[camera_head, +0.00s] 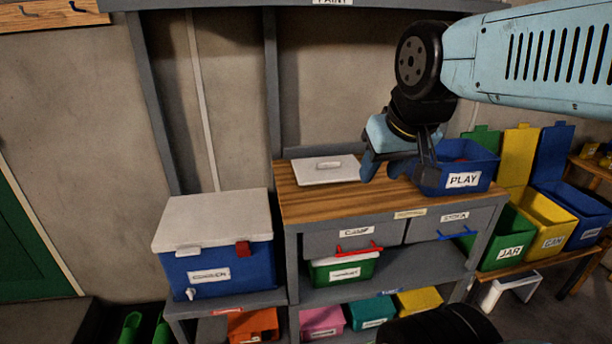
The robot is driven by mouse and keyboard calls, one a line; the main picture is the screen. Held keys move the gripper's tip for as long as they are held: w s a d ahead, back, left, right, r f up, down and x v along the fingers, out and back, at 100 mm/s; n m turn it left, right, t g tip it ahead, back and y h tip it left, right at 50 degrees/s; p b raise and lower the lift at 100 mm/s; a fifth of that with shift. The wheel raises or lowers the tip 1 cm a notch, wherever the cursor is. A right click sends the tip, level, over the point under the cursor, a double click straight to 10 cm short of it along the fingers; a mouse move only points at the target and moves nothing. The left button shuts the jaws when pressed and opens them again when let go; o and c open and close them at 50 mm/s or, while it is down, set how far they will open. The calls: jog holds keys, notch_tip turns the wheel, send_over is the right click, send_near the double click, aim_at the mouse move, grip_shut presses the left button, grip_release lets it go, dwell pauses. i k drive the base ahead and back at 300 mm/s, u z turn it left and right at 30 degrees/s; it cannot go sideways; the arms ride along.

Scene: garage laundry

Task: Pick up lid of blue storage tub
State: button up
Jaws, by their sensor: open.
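A blue tub (460,182) with a "PLAY" label stands with its top open on the right of the wooden bench top, with something reddish inside. A flat white lid (312,177) with a raised handle lies on the bench top to its left. My gripper (400,172) is open and appears empty. It points down over the bench, between the white lid and the tub, and partly covers the tub's left side. I cannot tell its exact height above the bench.
A blue cooler (225,272) with a closed white lid stands left of the bench. Below the bench top (340,203) are two grey drawers and shelves with coloured bins. Green, yellow and blue bins (545,225) with raised lids stand at the right.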

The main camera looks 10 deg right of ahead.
aim_at(335, 170)
jog(key=z, duration=0.2)
jog(key=i, duration=0.9)
jog(key=u, duration=0.1)
